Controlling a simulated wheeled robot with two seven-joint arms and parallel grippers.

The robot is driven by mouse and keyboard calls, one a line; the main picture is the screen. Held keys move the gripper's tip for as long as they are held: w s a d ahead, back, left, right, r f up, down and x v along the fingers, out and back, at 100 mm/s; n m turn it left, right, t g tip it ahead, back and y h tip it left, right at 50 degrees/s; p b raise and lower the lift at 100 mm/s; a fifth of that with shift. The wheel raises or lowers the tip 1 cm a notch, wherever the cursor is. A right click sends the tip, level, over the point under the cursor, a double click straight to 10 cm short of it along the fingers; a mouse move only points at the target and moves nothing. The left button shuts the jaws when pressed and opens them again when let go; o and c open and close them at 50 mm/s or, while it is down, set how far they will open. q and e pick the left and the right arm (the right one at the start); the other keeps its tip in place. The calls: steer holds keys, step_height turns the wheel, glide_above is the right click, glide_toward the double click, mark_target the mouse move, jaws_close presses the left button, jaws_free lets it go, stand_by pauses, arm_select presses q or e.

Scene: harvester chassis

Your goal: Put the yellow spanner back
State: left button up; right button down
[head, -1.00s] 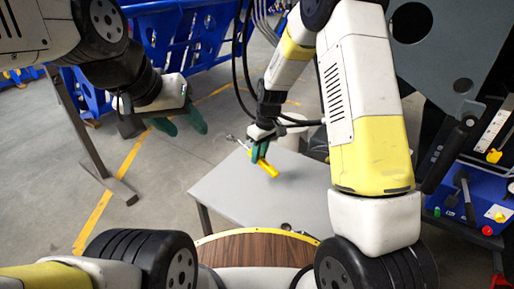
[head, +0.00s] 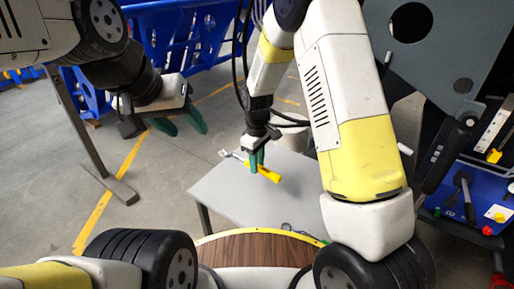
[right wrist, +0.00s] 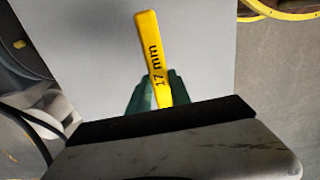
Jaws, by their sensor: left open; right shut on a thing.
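The yellow spanner (head: 268,174) is in my right gripper (head: 256,166), whose green fingers close around its handle. Its metal head points left and its yellow handle end points right, above the grey table (head: 225,197). In the right wrist view the yellow handle (right wrist: 154,55) sticks out past the green fingers and bears the marking "17 mm"; the metal head is hidden there. My left gripper (head: 181,125) is open and empty, in the air to the left of the table, its green fingers apart.
A white cylindrical container (head: 291,132) stands behind the table. A small dark item (head: 287,227) lies at the table's front edge. A blue unit (head: 460,195) with tools and coloured knobs stands at the right. Blue racks (head: 165,45) stand at the back. Much of the tabletop is clear.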

steer(key=shift+f, duration=3.3)
steer(key=c, duration=1.1)
jaws_free()
steer(key=shift+r, duration=0.1)
step_height(320, 180, up, 7)
steer(key=shift+r, duration=0.3)
